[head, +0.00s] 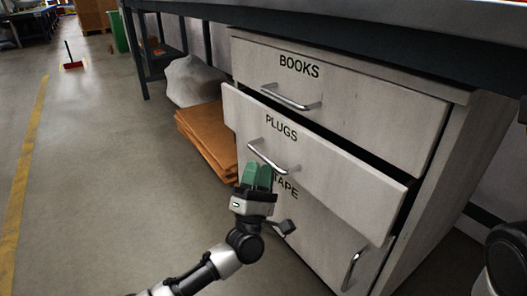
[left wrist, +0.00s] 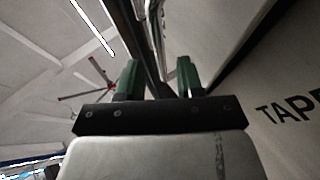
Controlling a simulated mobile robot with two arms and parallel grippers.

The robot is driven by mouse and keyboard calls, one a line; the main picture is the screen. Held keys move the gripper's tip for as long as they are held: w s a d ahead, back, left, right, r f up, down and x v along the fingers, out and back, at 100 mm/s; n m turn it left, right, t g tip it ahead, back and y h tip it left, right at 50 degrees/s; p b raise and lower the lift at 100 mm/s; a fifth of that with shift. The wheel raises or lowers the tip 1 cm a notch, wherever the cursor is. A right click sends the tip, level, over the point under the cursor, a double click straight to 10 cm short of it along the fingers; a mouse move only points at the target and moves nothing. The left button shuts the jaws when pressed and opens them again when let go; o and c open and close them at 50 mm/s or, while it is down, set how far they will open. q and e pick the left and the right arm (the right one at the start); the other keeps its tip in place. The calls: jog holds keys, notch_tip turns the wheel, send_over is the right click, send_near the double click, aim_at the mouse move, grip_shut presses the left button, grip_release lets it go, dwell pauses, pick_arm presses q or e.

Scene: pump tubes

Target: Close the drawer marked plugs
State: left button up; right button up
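The drawer marked PLUGS (head: 325,172) is the middle one of the cabinet and stands partly pulled out, with a dark gap behind its front. Its metal handle (head: 268,157) is on the drawer front. My left gripper (head: 258,172), with green fingers, is just below the handle in the head view. In the left wrist view the fingers (left wrist: 158,80) are apart, and a shiny bar (left wrist: 158,25) shows beyond the gap between them. I cannot tell whether they touch the handle. My right gripper is not in view.
The BOOKS drawer (head: 340,82) above is shut. The TAPE door (head: 318,250) below has its own handle (head: 352,268). Brown flat cardboard (head: 205,140) and a pale sack (head: 193,82) lie left of the cabinet. The floor (head: 100,170) at left is clear.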

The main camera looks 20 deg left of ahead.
aim_at(263, 157)
pick_arm(q)
jog(key=shift+p+x, duration=0.3)
jog(key=shift+x, duration=1.55)
grip_shut()
